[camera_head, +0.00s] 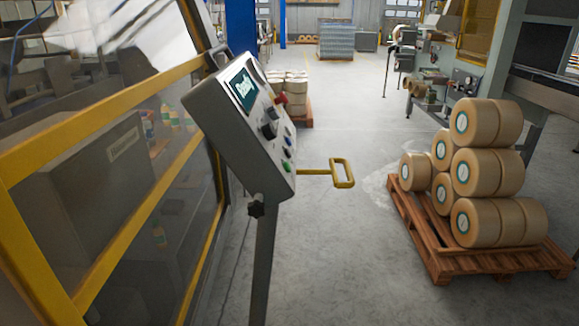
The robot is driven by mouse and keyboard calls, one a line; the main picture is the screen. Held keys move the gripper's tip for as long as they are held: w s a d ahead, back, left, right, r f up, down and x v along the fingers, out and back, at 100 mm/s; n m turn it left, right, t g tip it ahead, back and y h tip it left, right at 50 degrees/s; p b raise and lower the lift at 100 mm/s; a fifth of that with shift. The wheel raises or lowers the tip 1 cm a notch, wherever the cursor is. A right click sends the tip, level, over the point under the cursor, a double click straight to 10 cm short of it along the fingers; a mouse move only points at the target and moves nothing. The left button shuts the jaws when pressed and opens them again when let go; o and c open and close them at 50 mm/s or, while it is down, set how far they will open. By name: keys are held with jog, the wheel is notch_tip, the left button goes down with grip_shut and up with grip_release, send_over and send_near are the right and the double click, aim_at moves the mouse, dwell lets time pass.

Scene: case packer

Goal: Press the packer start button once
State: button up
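The grey control box (236,132) of the packer stands tilted on a post (264,265), left of the picture's middle. Its sloped face is seen at a steep angle. It carries a lit screen (243,88), a red control (281,99), dark knobs (269,130), a small blue button (288,141) and a green button (287,166) near the lower end. The button labels are too small to read, so I cannot tell which is marked start. My gripper is not in view.
A yellow handle (342,173) sticks out right of the box. A yellow-framed guard (105,102) fills the left. A wooden pallet (440,266) with stacked tape rolls (480,165) stands at right. The grey floor (345,255) between is clear.

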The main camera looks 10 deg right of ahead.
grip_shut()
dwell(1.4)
